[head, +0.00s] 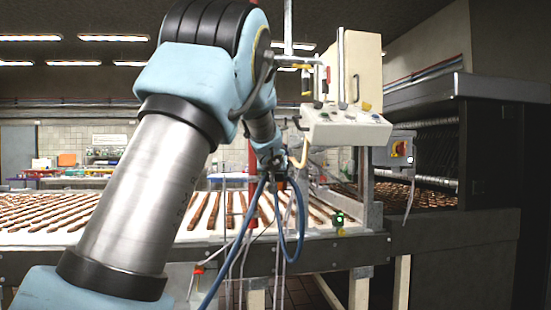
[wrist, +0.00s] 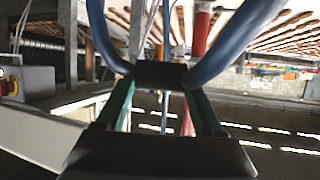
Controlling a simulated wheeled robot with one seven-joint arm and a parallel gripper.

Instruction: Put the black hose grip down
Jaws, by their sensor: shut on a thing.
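The black hose grip (wrist: 160,74) is held between the two green fingers of my gripper (wrist: 160,84) in the wrist view. A blue hose (wrist: 232,40) runs from both sides of the grip. In the head view my gripper (head: 272,166) is in the middle, in front of the conveyor, small and partly hidden by cables. The blue hose (head: 299,222) hangs below it in a loop, with another length running down to the lower left. The grip itself cannot be made out clearly in the head view.
A conveyor (head: 130,232) carries rows of brown bars behind my arm. A control panel (head: 345,128) stands right of my gripper. A red and yellow switch box (head: 398,148) and a dark machine (head: 490,150) are farther right. A red post (wrist: 200,35) is close behind the grip.

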